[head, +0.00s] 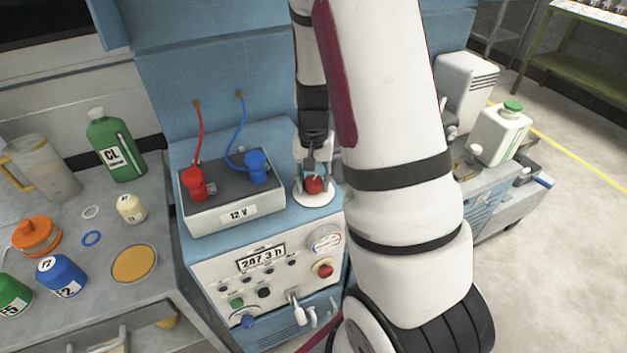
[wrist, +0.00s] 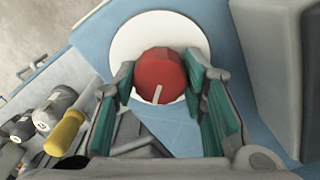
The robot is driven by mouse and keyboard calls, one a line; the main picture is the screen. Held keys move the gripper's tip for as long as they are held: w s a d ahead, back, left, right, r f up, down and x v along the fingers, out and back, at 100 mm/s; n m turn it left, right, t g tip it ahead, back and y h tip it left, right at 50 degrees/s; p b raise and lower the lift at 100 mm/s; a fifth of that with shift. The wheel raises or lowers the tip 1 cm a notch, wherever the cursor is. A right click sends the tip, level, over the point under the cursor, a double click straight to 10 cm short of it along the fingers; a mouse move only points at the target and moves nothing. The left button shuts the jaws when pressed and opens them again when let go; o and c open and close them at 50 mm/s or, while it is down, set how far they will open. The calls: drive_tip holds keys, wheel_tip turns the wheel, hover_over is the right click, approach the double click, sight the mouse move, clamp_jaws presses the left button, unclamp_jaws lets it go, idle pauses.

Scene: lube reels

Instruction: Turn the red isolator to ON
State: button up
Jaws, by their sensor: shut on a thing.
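The red isolator (head: 314,184) is a round red knob on a white disc (head: 318,199) on top of the blue cabinet, right of the battery. In the wrist view the red knob (wrist: 161,74) shows a short pale mark on its near side, pointing down and slightly left. The white disc (wrist: 125,45) lies behind it. My gripper (head: 312,168) comes down on the knob from above. In the wrist view its two green-padded fingers (wrist: 160,92) stand on either side of the knob, shut on it. No ON or OFF lettering is legible.
A 12 V battery (head: 238,213) with red and blue clamps stands just left of the knob. The cabinet's front panel (head: 258,290) carries a display, a gauge and buttons. Bottles and a jug crowd the left bench (head: 190,285). Tools with a yellow handle (wrist: 64,132) show in the wrist view.

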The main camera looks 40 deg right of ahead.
sight(312, 181)
drive_tip(key=o, duration=1.2)
drive_tip(key=shift+c, duration=0.2)
drive_tip(key=shift+r, duration=0.1)
wheel_tip(312, 181, up, 12)
drive_tip(key=s+a+r+n+t, duration=0.3)
drive_tip(key=s+a+r+n, duration=0.3)
drive_tip(key=a+r, duration=0.55)
drive_tip(key=s+a+r+n+t, duration=0.1)
drive_tip(key=s+a+r+n, duration=0.1)
drive_tip(key=s+a, duration=0.4)
drive_tip(key=s+n, duration=0.1)
drive_tip(key=s, duration=0.3)
drive_tip(key=shift+a+t, duration=0.15)
drive_tip(key=shift+t, duration=0.25)
